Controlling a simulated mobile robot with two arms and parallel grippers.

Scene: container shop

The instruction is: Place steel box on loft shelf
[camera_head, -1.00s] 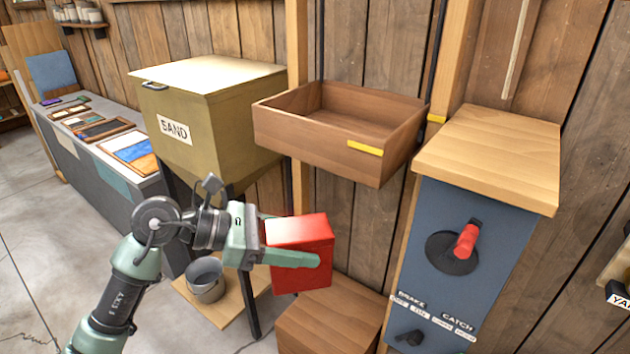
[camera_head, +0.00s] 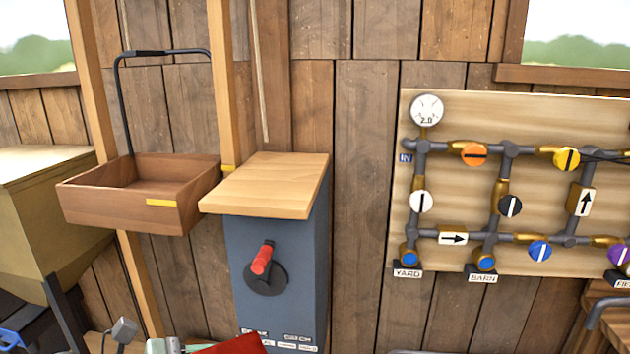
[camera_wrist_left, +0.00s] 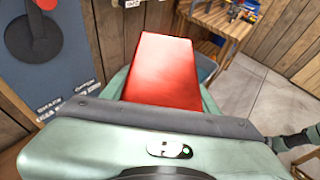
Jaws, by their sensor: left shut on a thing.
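A red box, by its look the steel box (camera_head: 235,346), shows only its top part at the bottom edge of the head view. The left wrist view shows more of the red box (camera_wrist_left: 163,68) between the fingers. My left gripper (camera_wrist_left: 160,98) is shut on it. In the head view only part of this gripper (camera_head: 168,346) shows, low and left of the box, in front of the blue cabinet. I cannot make out a loft shelf in these frames. My right gripper is not in view.
An empty wooden tray (camera_head: 172,216) hangs from a dark handle between posts. The blue cabinet (camera_head: 300,235) with a red crank (camera_head: 262,260) has a bare wooden top (camera_head: 270,185). A pipe board (camera_head: 540,110) is on the right wall. A sand bin (camera_head: 30,220) stands left.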

